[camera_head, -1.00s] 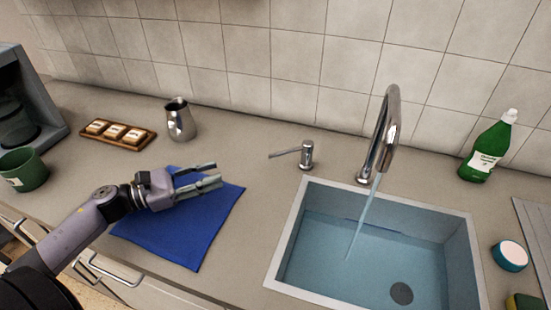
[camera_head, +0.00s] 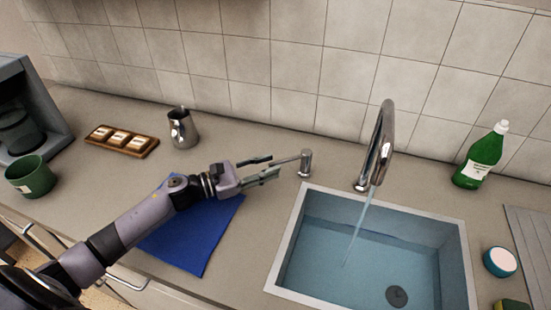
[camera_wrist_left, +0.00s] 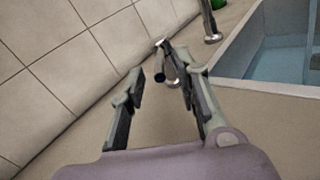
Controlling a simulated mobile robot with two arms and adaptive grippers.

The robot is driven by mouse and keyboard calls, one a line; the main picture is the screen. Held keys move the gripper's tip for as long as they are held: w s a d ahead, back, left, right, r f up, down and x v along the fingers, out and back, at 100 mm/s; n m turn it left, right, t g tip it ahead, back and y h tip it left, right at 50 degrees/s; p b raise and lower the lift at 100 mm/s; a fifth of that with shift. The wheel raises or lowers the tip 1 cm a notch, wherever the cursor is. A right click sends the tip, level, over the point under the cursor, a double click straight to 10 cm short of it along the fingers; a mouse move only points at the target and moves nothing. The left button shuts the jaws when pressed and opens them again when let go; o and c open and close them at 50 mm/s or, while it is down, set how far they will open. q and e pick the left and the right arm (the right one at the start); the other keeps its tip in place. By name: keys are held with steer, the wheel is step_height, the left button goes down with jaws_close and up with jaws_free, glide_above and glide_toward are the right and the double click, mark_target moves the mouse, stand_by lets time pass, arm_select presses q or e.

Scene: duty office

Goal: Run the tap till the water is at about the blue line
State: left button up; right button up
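The tap (camera_head: 381,140) stands behind the sink (camera_head: 284,245), and a stream of water (camera_head: 358,228) runs from its spout. Water (camera_head: 345,265) covers the sink floor and the drain. The blue line on the far inner wall is hard to make out now; the water surface looks close to its height. The tap lever (camera_head: 287,160) sticks out left from a separate metal post (camera_head: 305,162). My left gripper (camera_head: 274,165) is open at the lever's free end. In the left wrist view the lever end (camera_wrist_left: 160,62) shows between the open fingertips (camera_wrist_left: 161,80), with no clear contact. My right gripper is out of view.
A blue cloth (camera_head: 200,240) lies under my left arm. A steel jug (camera_head: 182,128), a wooden tray (camera_head: 148,152) and a green mug (camera_head: 30,176) stand left. A green bottle (camera_head: 481,160) and a round blue-and-white item (camera_head: 500,262) stand right of the sink.

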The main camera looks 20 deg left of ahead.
mark_target(290, 160)
arm_select(q)
steer(key=shift+p+x, duration=0.3)
steer(key=shift+x, duration=1.1)
jaws_close()
